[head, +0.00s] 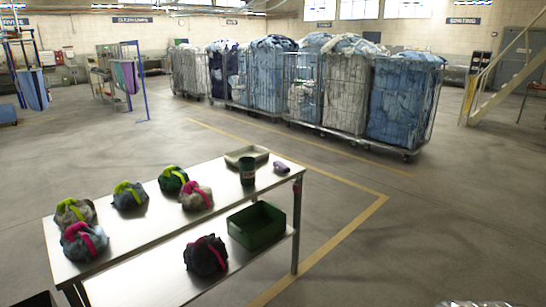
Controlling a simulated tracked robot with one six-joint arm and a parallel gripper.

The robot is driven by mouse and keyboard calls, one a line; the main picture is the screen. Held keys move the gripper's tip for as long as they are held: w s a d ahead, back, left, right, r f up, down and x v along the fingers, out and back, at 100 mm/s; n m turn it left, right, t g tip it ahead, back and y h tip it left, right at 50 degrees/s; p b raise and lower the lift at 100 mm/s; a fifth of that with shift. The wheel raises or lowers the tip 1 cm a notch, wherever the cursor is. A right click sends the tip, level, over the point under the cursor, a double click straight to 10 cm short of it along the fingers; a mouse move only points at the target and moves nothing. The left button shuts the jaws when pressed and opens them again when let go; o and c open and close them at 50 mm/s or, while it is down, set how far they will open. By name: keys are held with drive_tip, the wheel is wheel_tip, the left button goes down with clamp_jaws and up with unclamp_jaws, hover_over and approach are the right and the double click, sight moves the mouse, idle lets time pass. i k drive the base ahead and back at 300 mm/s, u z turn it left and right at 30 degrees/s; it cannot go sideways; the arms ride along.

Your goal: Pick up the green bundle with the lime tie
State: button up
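A dark green bundle (171,184) with a lime tie sits at the back of the metal table's top, left of centre. A blue-grey bundle (128,201) and a pale grey-green bundle (72,217), both with lime ties, sit to its left. A grey bundle (194,202) with a pink tie sits just in front and to its right. A blue-grey bundle (75,246) with a pink tie is at the table's left end. A near-black bundle (203,262) with a dark pink tie sits on the lower shelf. My gripper is not recognisable in the head view.
The metal table (135,232) also holds a shallow pale tray (246,152), a dark green cup (247,174) and a small purple-grey object (281,167). A green bin (256,226) stands on the lower shelf. Laundry cages (345,92) stand behind. The floor at right is clear.

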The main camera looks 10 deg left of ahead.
sight(172, 179)
drive_tip(key=u, duration=0.25)
drive_tip(key=i, duration=0.95)
drive_tip(key=u, duration=0.55)
drive_tip(key=i, duration=0.8)
drive_tip(key=u, duration=0.75)
drive_tip(key=i, duration=0.7)
drive_tip(key=u, duration=0.75)
drive_tip(key=i, duration=0.7)
drive_tip(key=u, duration=0.4)
